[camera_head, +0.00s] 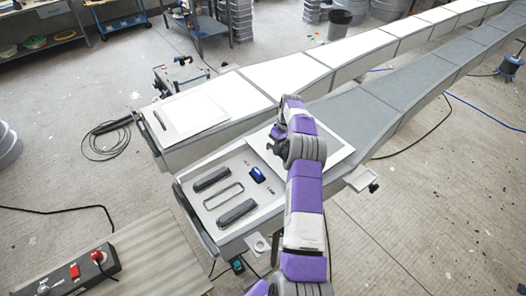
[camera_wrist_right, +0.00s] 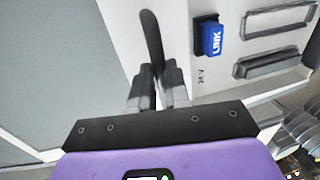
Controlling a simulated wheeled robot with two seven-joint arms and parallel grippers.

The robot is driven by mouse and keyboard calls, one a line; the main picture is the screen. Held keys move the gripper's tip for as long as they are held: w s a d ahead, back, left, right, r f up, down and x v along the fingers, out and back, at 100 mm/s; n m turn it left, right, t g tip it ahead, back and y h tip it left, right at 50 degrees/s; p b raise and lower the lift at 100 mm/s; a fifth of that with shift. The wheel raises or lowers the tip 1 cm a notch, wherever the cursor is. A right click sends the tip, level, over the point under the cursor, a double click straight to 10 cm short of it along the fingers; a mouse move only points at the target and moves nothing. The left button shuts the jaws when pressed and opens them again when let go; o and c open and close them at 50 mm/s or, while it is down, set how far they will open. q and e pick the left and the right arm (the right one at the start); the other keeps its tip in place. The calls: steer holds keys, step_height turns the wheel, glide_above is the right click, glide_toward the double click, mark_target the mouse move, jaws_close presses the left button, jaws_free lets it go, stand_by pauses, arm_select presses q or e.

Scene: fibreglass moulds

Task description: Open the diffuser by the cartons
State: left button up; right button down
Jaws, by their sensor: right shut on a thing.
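A white sliding panel (camera_head: 338,158), likely the diffuser, lies over the near long grey unit, with the opening in front of it uncovered. My right gripper (camera_head: 273,146) is at its left edge. In the right wrist view my right gripper (camera_wrist_right: 159,80) is shut on the panel's slim dark handle (camera_wrist_right: 150,35). Beside it, in the uncovered opening, is a blue switch (camera_head: 257,174) marked LINK, which also shows in the right wrist view (camera_wrist_right: 210,38). My left gripper is not in view. I see no clear cartons.
Dark grey bars (camera_head: 237,212) and a slim frame (camera_head: 223,195) lie in the opening. A second long unit with a white panel (camera_head: 190,117) stands behind. A control box (camera_head: 67,277) with red switches is at the lower left. Cables cross the floor.

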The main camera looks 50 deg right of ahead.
steer(key=shift+d, duration=0.25)
steer(key=c, duration=1.1)
jaws_free()
step_height(320, 180, up, 7)
steer(key=d, duration=0.1)
steer(key=shift+s+d+r, duration=0.15)
steer(key=shift+d+r, duration=0.05)
